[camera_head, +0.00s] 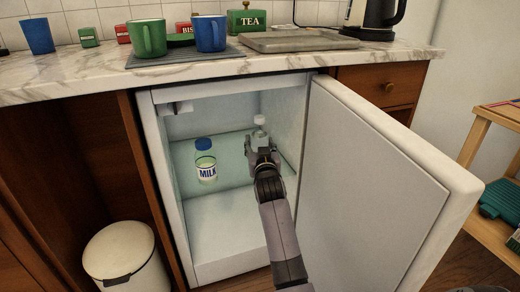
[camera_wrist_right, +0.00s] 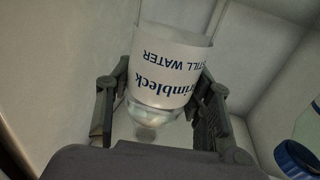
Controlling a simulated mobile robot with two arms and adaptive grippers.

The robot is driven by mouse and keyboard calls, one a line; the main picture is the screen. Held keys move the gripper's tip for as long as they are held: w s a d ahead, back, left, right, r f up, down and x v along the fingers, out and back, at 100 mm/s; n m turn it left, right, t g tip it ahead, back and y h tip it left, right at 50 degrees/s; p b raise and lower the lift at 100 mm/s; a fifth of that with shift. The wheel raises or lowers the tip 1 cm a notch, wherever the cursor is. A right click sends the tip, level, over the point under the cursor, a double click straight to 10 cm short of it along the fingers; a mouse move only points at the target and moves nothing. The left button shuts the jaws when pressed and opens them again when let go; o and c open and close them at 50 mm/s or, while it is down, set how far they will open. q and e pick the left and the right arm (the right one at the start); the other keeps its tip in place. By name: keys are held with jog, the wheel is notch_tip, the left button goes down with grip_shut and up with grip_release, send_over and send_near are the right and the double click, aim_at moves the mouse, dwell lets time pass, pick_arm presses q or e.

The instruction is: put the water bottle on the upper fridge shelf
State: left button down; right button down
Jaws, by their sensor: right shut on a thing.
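The water bottle (camera_head: 260,121) is inside the open fridge, towards the right wall; its pale cap shows above my right gripper (camera_head: 262,152). In the right wrist view the bottle's white "still water" label (camera_wrist_right: 170,72) sits between the two fingers of the right gripper (camera_wrist_right: 158,112), which is shut on it. The upper fridge shelf (camera_head: 235,158) is a pale glassy sheet. The bottle is over its right part; its base is hidden, so I cannot tell whether it touches the shelf. My left gripper is not in view.
A milk bottle (camera_head: 206,161) with a blue cap stands on the shelf left of my gripper; its cap also shows in the right wrist view (camera_wrist_right: 296,159). The fridge door (camera_head: 375,185) is swung open to the right of my arm. A white bin (camera_head: 126,254) stands at the lower left.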

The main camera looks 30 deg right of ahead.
jog(key=shift+r, duration=0.2)
jog(key=shift+f, duration=0.1)
jog(key=c, duration=0.8)
grip_release()
jog(key=shift+f, duration=0.1)
jog(key=shift+o, duration=0.2)
